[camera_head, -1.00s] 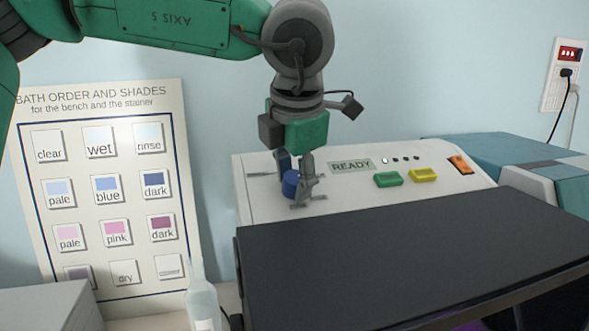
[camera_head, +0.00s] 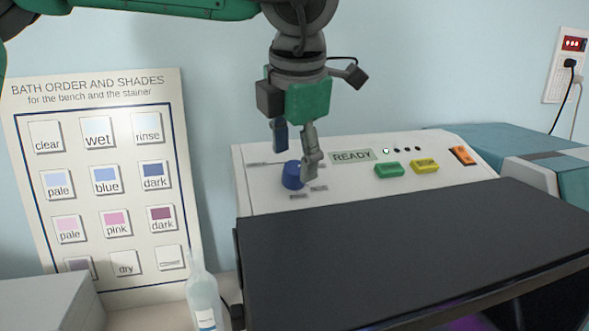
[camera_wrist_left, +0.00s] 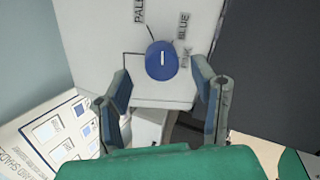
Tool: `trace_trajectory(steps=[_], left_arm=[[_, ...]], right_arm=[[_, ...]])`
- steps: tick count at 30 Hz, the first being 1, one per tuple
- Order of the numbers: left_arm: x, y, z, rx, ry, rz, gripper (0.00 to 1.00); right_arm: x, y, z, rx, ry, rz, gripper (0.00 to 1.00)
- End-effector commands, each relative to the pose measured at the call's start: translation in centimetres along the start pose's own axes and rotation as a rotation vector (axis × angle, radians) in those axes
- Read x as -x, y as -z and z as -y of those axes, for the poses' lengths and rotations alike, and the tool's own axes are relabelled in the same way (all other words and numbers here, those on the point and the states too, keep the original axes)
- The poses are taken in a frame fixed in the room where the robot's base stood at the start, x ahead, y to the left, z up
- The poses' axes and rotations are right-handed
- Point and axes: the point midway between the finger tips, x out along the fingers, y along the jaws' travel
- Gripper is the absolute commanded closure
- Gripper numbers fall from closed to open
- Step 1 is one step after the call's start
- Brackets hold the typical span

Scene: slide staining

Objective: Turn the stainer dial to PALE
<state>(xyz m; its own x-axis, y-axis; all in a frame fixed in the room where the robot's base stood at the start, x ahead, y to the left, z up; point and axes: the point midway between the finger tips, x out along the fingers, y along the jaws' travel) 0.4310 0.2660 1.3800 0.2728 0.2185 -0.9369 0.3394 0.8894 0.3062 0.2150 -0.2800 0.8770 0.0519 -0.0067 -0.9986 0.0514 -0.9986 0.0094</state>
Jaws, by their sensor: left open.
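The blue stainer dial (camera_head: 292,176) sits on the sloping white panel, left of the READY display. In the left wrist view the dial (camera_wrist_left: 162,60) bears a white line that runs nearly up and down the picture. The PALE label (camera_wrist_left: 139,10) is above it to the left; BLUE (camera_wrist_left: 183,27) is to its upper right, with PINK below BLUE. My left gripper (camera_head: 297,160) points down at the dial with open fingers. In the wrist view the fingers (camera_wrist_left: 162,78) stand on either side of the dial, apart from it. My right gripper is not in view.
The stainer panel (camera_head: 260,200) also has a READY display (camera_head: 352,157), green (camera_head: 389,170) and yellow (camera_head: 425,167) buttons and an orange switch (camera_head: 462,156). A dark lid (camera_head: 400,240) lies in front. A bottle (camera_head: 203,300) stands left, before a shade chart (camera_head: 90,195).

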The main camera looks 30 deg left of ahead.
Motion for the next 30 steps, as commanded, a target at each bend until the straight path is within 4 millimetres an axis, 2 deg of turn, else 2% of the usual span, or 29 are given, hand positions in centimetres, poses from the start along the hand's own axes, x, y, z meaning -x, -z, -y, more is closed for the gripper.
trace_trajectory(steps=[1, 6, 12, 17, 26, 30], left_arm=[[1.2, -0.1, 0.0, 0.002, -0.003, 0.003, 0.48], [4.8, -0.2, 0.0, 0.001, -0.001, 0.0, 0.48], [7.5, -0.2, -0.1, 0.0, 0.001, -0.004, 0.48], [8.3, -0.2, -0.1, -0.001, 0.003, -0.005, 0.48], [8.3, -0.2, -0.1, -0.007, 0.002, -0.005, 0.48], [8.4, -0.6, 0.3, -0.125, -0.006, -0.005, 0.48]], right_arm=[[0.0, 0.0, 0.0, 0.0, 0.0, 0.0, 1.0], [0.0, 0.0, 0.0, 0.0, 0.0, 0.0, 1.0], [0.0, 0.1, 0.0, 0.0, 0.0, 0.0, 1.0], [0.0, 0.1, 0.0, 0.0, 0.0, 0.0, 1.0], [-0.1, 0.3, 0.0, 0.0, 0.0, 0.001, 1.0], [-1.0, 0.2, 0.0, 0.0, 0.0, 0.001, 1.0]])
